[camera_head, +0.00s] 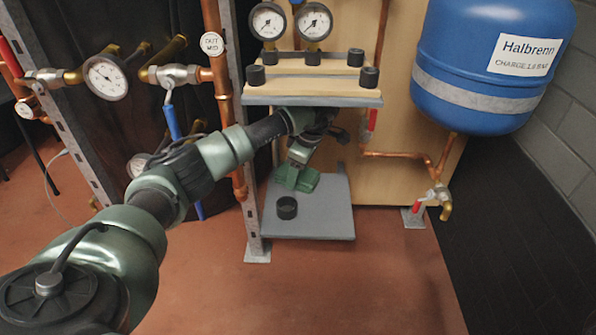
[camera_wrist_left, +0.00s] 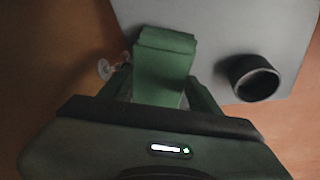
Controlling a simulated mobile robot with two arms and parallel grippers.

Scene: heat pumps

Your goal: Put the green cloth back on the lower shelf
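The green cloth (camera_head: 297,179) is a small folded bundle at the far left part of the lower shelf (camera_head: 325,215), a grey board near the floor. In the left wrist view the cloth (camera_wrist_left: 165,65) stands out between my two green fingers, which lie close along both its sides. My left gripper (camera_wrist_left: 163,92) is shut on it and points down at the shelf. Whether the cloth touches the shelf or hangs just above it I cannot tell. The head view shows the left gripper (camera_head: 300,165) partly hidden under the upper shelf. My right gripper is not in view.
A black cup-like ring (camera_head: 287,208) sits on the lower shelf close to the cloth; it also shows in the wrist view (camera_wrist_left: 254,78). The upper shelf (camera_head: 312,100) with black knobs overhangs my wrist. A metal upright stands left; a red-handled valve (camera_head: 372,120) hangs right. The shelf's front right is clear.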

